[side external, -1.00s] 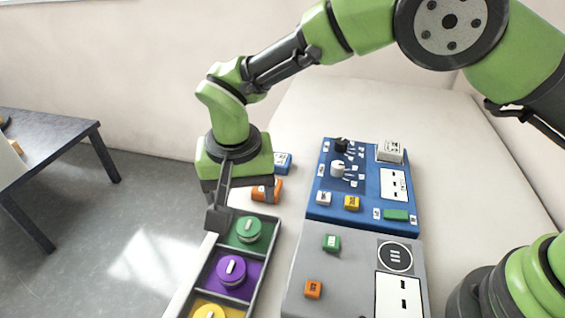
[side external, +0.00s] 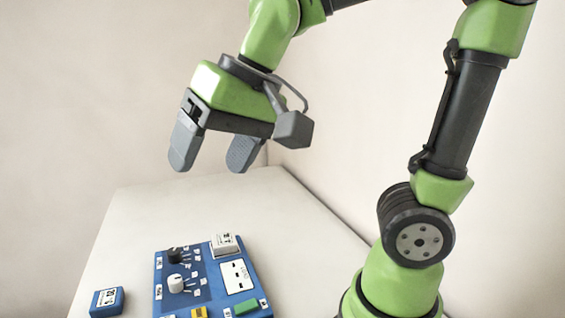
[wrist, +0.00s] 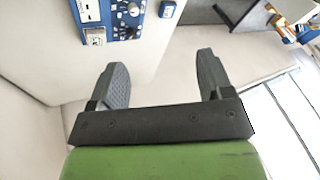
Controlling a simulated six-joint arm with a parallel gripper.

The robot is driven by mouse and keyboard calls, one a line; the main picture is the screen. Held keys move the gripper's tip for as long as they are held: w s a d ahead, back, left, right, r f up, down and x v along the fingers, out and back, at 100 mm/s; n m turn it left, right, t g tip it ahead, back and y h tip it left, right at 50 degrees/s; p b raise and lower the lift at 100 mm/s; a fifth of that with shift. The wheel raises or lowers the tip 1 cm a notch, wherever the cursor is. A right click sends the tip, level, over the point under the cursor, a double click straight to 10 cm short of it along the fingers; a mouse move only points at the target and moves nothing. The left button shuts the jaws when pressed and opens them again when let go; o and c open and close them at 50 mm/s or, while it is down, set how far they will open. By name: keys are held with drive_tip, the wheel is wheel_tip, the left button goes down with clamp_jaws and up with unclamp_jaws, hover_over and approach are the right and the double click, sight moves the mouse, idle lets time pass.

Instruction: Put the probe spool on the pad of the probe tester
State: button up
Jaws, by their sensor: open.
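My gripper (side external: 212,158) is open, its two grey fingers wide apart with nothing between them. It hangs high above the table, well clear of everything on it. No probe spool shows in either current view, and I see no pad that I can identify as the probe tester's.
A blue panel (side external: 203,272) with knobs and labels stands on the white table (side external: 130,225); it also shows in the wrist view (wrist: 117,8). A small blue box (side external: 107,301) lies left of it. Shelved items (wrist: 290,12) show at the wrist view's top right.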

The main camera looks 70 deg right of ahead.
drive_tip(key=s+d, duration=0.1)
drive_tip(key=s, duration=0.1)
drive_tip(key=s+d+t, duration=0.1)
drive_tip(key=s, duration=0.2)
drive_tip(key=s+d+f+t, duration=0.1)
drive_tip(key=s, duration=0.1)
drive_tip(key=shift+s, duration=0.35)
drive_tip(key=shift+c, duration=0.4)
drive_tip(key=shift+s+f, duration=0.1)
drive_tip(key=shift+s, duration=0.1)
drive_tip(key=shift+c, duration=0.8)
